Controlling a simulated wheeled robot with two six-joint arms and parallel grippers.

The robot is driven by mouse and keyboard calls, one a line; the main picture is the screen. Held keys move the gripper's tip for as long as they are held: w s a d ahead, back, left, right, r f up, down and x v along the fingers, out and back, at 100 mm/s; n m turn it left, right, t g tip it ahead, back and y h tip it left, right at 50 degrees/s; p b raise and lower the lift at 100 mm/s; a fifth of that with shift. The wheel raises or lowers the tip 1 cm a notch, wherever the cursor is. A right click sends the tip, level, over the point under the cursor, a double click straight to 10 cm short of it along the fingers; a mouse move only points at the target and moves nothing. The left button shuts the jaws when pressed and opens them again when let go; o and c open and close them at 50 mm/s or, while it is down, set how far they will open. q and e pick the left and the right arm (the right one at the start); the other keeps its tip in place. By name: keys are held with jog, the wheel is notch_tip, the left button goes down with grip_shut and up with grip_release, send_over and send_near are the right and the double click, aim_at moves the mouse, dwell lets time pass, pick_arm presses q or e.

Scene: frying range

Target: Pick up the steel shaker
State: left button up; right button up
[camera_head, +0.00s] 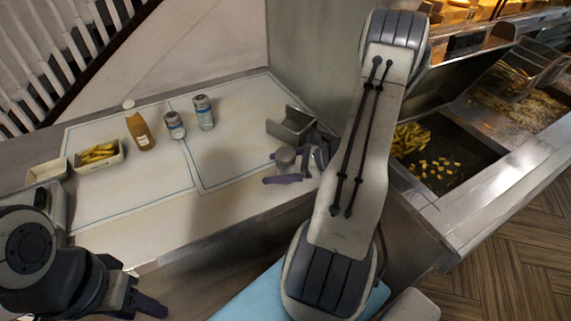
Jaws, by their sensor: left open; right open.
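The steel shaker (285,155), a small grey metal cylinder, stands on the white worktop near its right end. My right gripper (293,168) is open right at the shaker. One purple-grey finger lies in front of the shaker, on its near side. The other finger is partly hidden, so I cannot tell whether the jaws touch the shaker. My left gripper (138,290) is open and empty at the lower left, off the front edge of the worktop and far from the shaker.
A steel bin (288,127) stands just behind the shaker. Two blue-labelled cans (175,125) (204,112), an orange sauce bottle (140,131) and a tray of fries (97,162) stand further left. The worktop's middle is clear. Fryer basins lie right of my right arm.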

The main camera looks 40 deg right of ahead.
jog(key=c, duration=1.3)
jog(key=shift+c, duration=0.8)
jog(key=shift+r, duration=0.1)
